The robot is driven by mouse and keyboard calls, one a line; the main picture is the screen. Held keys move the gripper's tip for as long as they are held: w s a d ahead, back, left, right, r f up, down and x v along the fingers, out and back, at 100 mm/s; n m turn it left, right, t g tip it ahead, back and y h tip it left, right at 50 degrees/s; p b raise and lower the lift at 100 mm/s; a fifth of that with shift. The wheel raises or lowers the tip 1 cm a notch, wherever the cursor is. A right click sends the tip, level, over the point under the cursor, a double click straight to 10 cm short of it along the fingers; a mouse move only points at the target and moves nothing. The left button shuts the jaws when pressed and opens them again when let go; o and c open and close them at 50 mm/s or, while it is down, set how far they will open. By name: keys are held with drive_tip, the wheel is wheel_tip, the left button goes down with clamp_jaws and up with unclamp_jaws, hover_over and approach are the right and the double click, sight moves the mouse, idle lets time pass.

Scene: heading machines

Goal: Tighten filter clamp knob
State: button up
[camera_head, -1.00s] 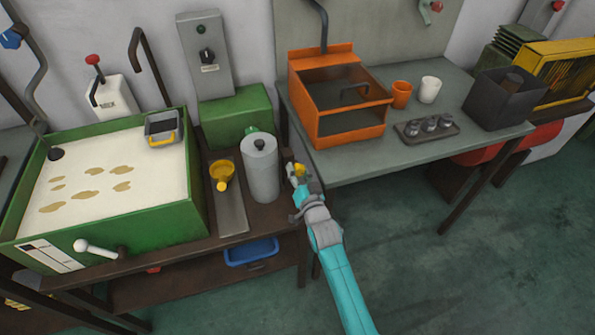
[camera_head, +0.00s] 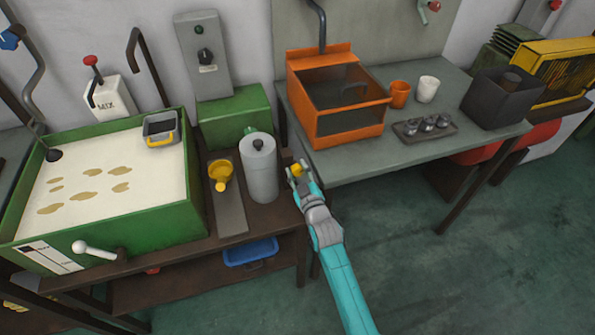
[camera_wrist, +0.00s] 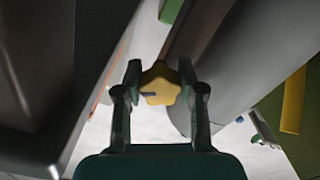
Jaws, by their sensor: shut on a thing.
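The yellow star-shaped clamp knob (camera_head: 297,168) is beside the right side of the grey filter cylinder (camera_head: 259,170). In the wrist view the knob (camera_wrist: 160,83) sits between both fingers of my gripper (camera_wrist: 160,80). My gripper (camera_head: 298,170) is shut on the knob, with a finger on each side. A dark slot or mark shows on the knob's face. The knob's stem and the clamp behind it are hidden. The cylinder (camera_wrist: 225,55) fills the right part of the wrist view.
The grey table (camera_head: 350,168) with the orange box (camera_head: 345,128) stands close to the right of my gripper. The green tank (camera_head: 165,222) is further left. Open floor (camera_head: 440,270) lies at the lower right.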

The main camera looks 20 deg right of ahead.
drive_tip(key=n, duration=0.6)
drive_tip(key=shift+d+n, duration=0.15)
drive_tip(key=shift+n, duration=0.15)
drive_tip(key=n, duration=0.6)
drive_tip(key=shift+r, duration=0.1)
drive_tip(key=shift+n, duration=0.3)
drive_tip(key=o, duration=1.2)
drive_tip(key=shift+c, duration=0.2)
drive_tip(key=s, duration=1.2)
